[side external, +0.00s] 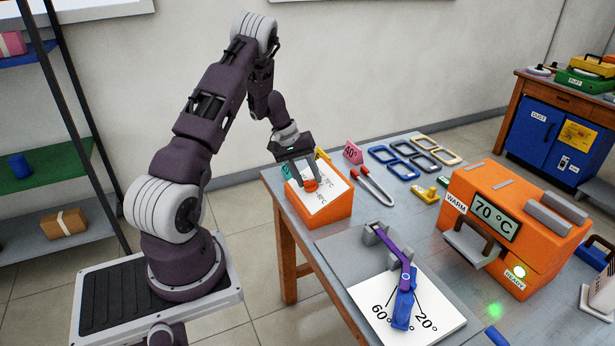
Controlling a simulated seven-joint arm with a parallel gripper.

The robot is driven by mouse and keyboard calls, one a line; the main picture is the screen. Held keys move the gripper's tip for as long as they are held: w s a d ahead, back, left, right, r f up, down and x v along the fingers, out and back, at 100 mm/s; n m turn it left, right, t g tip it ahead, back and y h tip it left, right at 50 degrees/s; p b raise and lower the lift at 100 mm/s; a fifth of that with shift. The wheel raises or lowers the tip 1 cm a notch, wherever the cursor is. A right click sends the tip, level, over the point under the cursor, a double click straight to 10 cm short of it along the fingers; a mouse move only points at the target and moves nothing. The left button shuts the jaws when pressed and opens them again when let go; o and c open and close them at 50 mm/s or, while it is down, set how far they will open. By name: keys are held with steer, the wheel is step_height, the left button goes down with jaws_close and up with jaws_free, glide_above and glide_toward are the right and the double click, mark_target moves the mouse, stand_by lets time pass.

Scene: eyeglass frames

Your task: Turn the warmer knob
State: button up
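The warmer knob (311,185) is a small orange-red knob on the white dial face of an orange box (324,213) at the near left of the table. The dial bears temperature marks, one reading 70 °C. My gripper (304,178) points down over the dial, its two fingers apart with the knob at their tips. I cannot tell whether they press on it.
A pink sign (352,152) stands nearby. In front, a blue and purple hinged piece (404,290) lies on a white angle card (440,318) marked 60° and 20°.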

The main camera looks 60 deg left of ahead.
jaws_close()
steer(key=shift+n, duration=0.3)
steer(key=n+t, duration=0.1)
steer(key=n, duration=0.3)
steer(key=shift+s+a+n, duration=0.1)
steer(key=shift+n, duration=0.3)
steer(key=n, duration=0.2)
steer(key=n+t, duration=0.1)
steer(key=n, duration=0.2)
steer(key=shift+s+f+t, duration=0.1)
steer(key=shift+s+t, duration=0.05)
steer(key=shift+t, duration=0.15)
steer(key=n, duration=0.3)
steer(key=n+t, duration=0.1)
steer(key=n, duration=0.3)
steer(key=shift+s+f+y, duration=0.1)
steer(key=shift+s+y, duration=0.05)
steer(key=shift+y, duration=0.15)
steer(key=n, duration=0.3)
steer(key=n+y, duration=0.1)
steer(key=n, duration=0.2)
steer(key=shift+s+n+t+y, duration=0.1)
steer(key=shift+n+t+y, duration=0.2)
steer(key=shift+n+t, duration=0.1)
steer(key=shift+n, duration=0.3)
